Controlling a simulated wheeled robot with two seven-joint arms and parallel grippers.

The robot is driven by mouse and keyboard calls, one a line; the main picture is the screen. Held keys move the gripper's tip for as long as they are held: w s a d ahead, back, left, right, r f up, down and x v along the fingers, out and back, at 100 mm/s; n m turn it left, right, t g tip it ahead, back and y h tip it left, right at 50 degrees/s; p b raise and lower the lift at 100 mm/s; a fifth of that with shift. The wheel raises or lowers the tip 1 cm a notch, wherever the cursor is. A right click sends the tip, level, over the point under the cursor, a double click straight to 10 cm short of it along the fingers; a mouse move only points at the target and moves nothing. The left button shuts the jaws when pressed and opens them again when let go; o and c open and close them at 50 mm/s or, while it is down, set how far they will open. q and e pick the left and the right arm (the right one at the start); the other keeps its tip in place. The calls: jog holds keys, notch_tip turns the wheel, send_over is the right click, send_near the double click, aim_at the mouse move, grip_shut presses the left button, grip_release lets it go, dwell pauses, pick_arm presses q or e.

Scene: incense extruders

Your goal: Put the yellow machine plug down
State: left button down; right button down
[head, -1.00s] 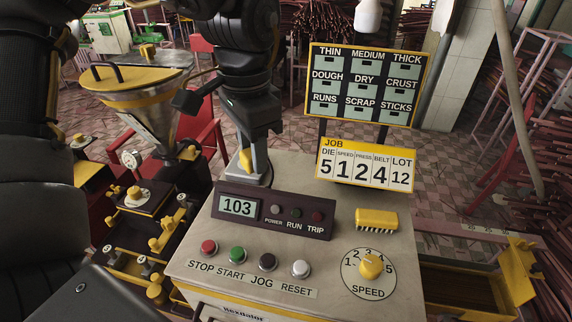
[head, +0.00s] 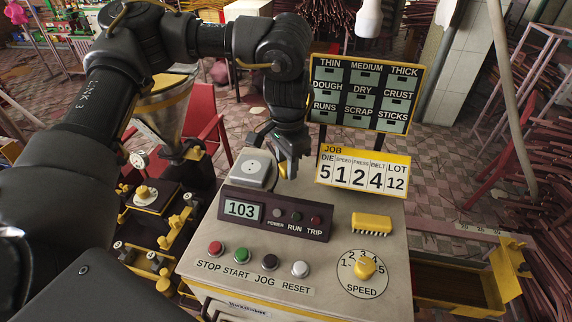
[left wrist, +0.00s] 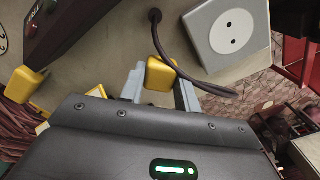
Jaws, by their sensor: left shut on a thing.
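My left gripper (head: 288,168) is over the back of the console top (head: 340,222), just right of the grey two-hole socket (head: 253,166). It is shut on the yellow plug (head: 283,171), mostly hidden by the fingers in the head view. In the left wrist view the plug (left wrist: 160,75) sits between the fingers, apart from the socket (left wrist: 230,32). A dark cable (left wrist: 193,75) loops near it from a hole in the console. I cannot tell whether the plug touches the console top. My right gripper is not in view.
A display box (head: 275,217) reading 103 stands in front of the gripper. The yellow JOB card (head: 362,170) and slot board (head: 364,92) stand to its right. A yellow brush (head: 371,223) and speed knob (head: 364,267) are farther right. Bare console top lies between them.

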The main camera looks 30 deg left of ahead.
aim_at(286, 165)
pick_arm(q)
jog(key=shift+w+a+f, duration=0.1)
jog(key=shift+f, duration=0.6)
jog(key=shift+f, duration=0.6)
jog(key=c, duration=1)
grip_release()
notch_tip(286, 165, up, 13)
jog(key=shift+r+b, duration=0.15)
jog(key=shift+b, duration=0.5)
